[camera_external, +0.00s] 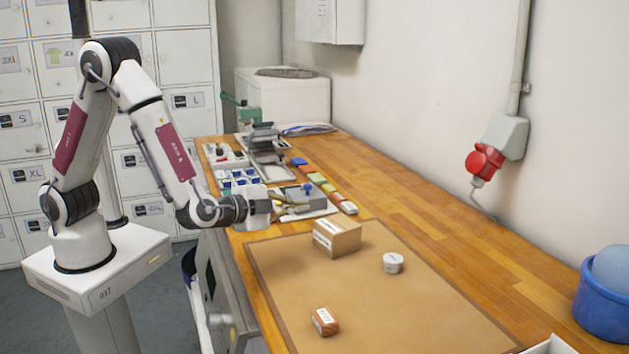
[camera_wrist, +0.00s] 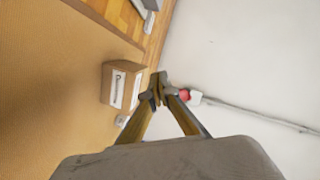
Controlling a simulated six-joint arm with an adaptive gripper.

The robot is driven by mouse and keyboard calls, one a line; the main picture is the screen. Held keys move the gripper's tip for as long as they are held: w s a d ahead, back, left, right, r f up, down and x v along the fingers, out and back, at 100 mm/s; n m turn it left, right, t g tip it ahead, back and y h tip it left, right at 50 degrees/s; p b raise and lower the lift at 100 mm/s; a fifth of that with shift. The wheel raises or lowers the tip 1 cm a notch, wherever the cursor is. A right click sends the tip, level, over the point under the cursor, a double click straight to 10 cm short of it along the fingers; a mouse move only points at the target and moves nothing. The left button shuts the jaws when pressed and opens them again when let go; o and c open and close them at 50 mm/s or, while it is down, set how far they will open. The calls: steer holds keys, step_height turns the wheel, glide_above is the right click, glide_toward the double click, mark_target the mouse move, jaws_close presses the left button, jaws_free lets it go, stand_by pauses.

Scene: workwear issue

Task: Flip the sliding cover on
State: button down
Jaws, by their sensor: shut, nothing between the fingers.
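My gripper (camera_external: 283,203) is over the left edge of the workbench, in front of a pale board (camera_external: 322,212) bearing a grey device (camera_external: 301,195) with a small blue part on top. In the external view the fingers overlap this device, and I cannot tell whether they touch it. In the wrist view the fingertips of my gripper (camera_wrist: 158,87) meet with nothing between them. No part can be clearly made out as the sliding cover; the device is small and partly hidden by my gripper.
A cardboard box (camera_external: 337,238), a white tub (camera_external: 393,263) and an orange-brown labelled item (camera_external: 325,321) stand on the brown mat (camera_external: 420,315). Other small fixtures and coloured blocks (camera_external: 317,178) lie farther back. A blue basin (camera_external: 603,300) is at right. The bench's right side is mostly clear.

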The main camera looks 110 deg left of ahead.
mark_target(306, 194)
steer(key=s+a+f+g+y, duration=0.2)
steer(key=s+a+g, duration=0.1)
steer(key=s, duration=0.2)
steer(key=shift+g+y, duration=0.4)
steer(key=shift+s+a+f, duration=0.1)
steer(key=shift+a, duration=0.1)
steer(key=shift+w+a+f, duration=0.1)
steer(key=shift+w+a, duration=0.1)
steer(key=shift+a, duration=0.9)
steer(key=a, duration=0.4)
steer(key=w+a, duration=0.1)
steer(key=a, duration=0.2)
steer(key=shift+f, duration=0.4)
steer(key=shift+s+a+f, duration=0.1)
steer(key=shift+s+a, duration=0.25)
steer(key=shift+a, duration=0.25)
steer(key=shift+s+a+f, duration=0.1)
steer(key=shift+s+a, duration=0.2)
steer(key=shift+a, duration=0.3)
steer(key=shift+s+a+f, duration=0.1)
steer(key=shift+s+a, duration=0.3)
steer(key=shift+a, duration=0.2)
steer(key=shift+s, duration=0.1)
